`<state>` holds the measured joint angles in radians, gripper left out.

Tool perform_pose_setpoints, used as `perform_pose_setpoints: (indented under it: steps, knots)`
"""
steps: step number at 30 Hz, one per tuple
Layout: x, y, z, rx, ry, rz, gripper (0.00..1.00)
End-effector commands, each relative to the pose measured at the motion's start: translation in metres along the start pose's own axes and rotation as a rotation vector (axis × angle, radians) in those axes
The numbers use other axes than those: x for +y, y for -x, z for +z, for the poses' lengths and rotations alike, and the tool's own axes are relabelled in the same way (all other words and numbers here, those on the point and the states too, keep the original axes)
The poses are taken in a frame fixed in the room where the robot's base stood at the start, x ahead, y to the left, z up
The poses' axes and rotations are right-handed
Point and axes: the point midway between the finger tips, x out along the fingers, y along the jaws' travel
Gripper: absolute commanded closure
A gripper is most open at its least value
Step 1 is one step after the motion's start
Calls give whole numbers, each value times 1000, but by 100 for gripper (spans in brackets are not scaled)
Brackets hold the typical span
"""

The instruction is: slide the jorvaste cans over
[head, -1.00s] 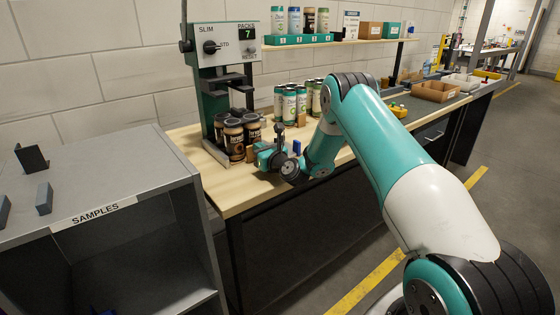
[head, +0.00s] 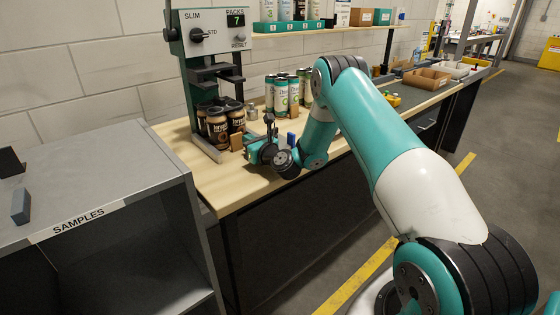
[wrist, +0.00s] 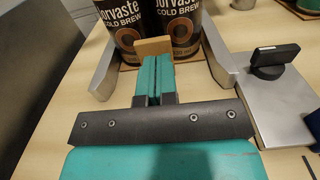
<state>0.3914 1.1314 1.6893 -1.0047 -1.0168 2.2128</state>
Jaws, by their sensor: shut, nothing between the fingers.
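Two can fronts (wrist: 182,28) show at the top of the wrist view; the ones behind are hidden. A small tan block (wrist: 153,46) stands at my fingertips, just in front of the cans; it also shows in the head view (head: 237,142). My gripper (wrist: 155,68) has its teal fingers together, pointing at the cans, with the block between them and the cans. Whether block and cans touch is unclear.
Grey metal rails (wrist: 217,52) flank the cans. A metal plate with a black knob (wrist: 272,62) lies to the right. The slim-can press (head: 208,70) stands behind the cans, its counter showing 7. Green-and-white cans (head: 281,95) stand farther right. A grey samples shelf (head: 100,200) is at left.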

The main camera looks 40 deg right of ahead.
Motion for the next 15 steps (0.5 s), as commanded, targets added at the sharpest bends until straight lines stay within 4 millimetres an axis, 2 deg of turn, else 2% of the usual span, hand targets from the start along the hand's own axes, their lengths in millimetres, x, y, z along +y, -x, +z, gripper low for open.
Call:
perform_pose_setpoints:
  steps: [2,10,15]
  knots:
    - [2,16,-7,4,-4,3,100]
    - [2,79,-9,5,-7,0,100]
    - [2,92,-7,-1,0,3,100]
